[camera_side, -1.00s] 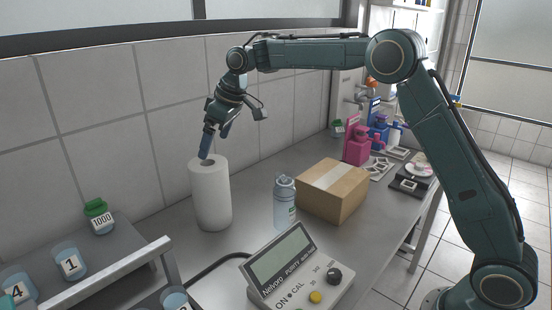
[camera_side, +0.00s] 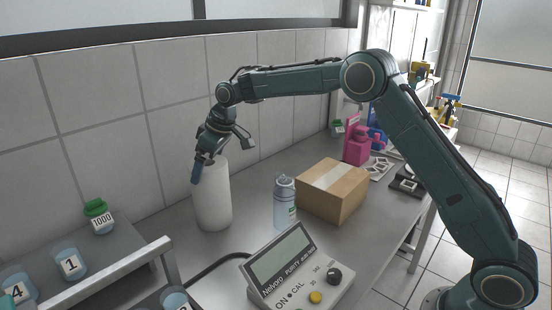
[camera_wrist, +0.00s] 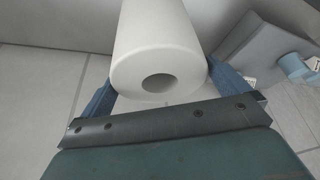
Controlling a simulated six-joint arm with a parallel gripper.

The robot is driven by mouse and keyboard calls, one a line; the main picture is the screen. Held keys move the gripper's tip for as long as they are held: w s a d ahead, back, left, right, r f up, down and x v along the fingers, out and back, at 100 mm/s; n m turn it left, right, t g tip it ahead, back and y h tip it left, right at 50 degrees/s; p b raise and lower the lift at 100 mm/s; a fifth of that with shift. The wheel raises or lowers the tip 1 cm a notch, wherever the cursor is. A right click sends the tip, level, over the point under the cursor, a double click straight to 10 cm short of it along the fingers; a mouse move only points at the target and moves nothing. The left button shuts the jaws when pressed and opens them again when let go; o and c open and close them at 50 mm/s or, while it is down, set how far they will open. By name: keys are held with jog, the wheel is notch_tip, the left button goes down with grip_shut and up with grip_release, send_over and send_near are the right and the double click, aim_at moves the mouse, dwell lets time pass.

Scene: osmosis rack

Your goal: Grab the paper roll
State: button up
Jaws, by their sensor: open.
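The white paper roll (camera_side: 213,203) stands upright on the grey bench by the tiled wall. My gripper (camera_side: 207,170) is at the top of the roll, pointing down, with one blue finger in front of the roll's upper left side. In the wrist view the roll (camera_wrist: 157,45) shows its end with the round core hole. The blue fingers of my gripper (camera_wrist: 155,92) are apart, one on each side of the roll's end. A gap shows at the left finger; the right finger looks close to the roll, and I cannot tell whether it touches.
A purity meter (camera_side: 292,268) is in front. A rack with numbered jars (camera_side: 70,262) is at the left. The tiled wall is close behind the roll.

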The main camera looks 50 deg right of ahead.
jog(key=shift+x, duration=1.5)
jog(key=shift+c, duration=0.2)
jog(key=c, duration=1.1)
